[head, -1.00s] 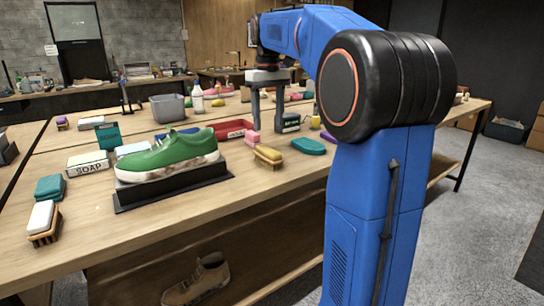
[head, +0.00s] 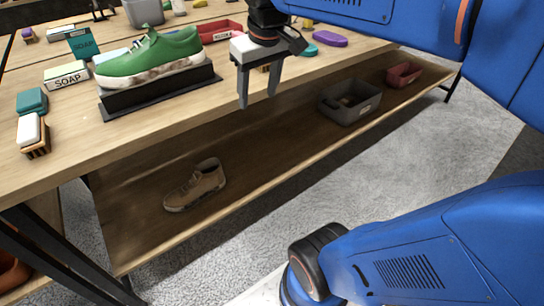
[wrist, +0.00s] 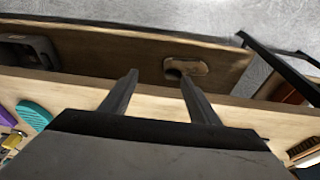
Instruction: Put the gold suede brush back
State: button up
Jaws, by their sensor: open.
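The gold suede brush is mostly hidden behind my gripper (head: 258,98) in the head view. Only a small brown-gold patch shows between the fingers. In the wrist view a gold piece that looks like the brush (wrist: 12,141) is cut by the left edge, on the tabletop. My gripper (wrist: 160,76) is open and empty, fingers pointing down. It hangs in front of the table's front edge, over the lower shelf.
A green sneaker (head: 150,56) stands on a black stand (head: 160,92). A white-topped brush (head: 33,135) and soap box (head: 67,75) lie left; a red tray (head: 222,31) is behind. The lower shelf (head: 270,140) holds a brown shoe (head: 196,186) and grey bin (head: 349,103).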

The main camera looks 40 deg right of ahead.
jog(key=s+a+f+t, duration=0.1)
jog(key=s+a+f, duration=0.2)
jog(key=s+f, duration=0.7)
notch_tip(320, 180, down, 2)
jog(key=shift+s+a+f+t, duration=0.1)
jog(key=shift+s+a+t, duration=0.15)
jog(key=shift+t, duration=0.15)
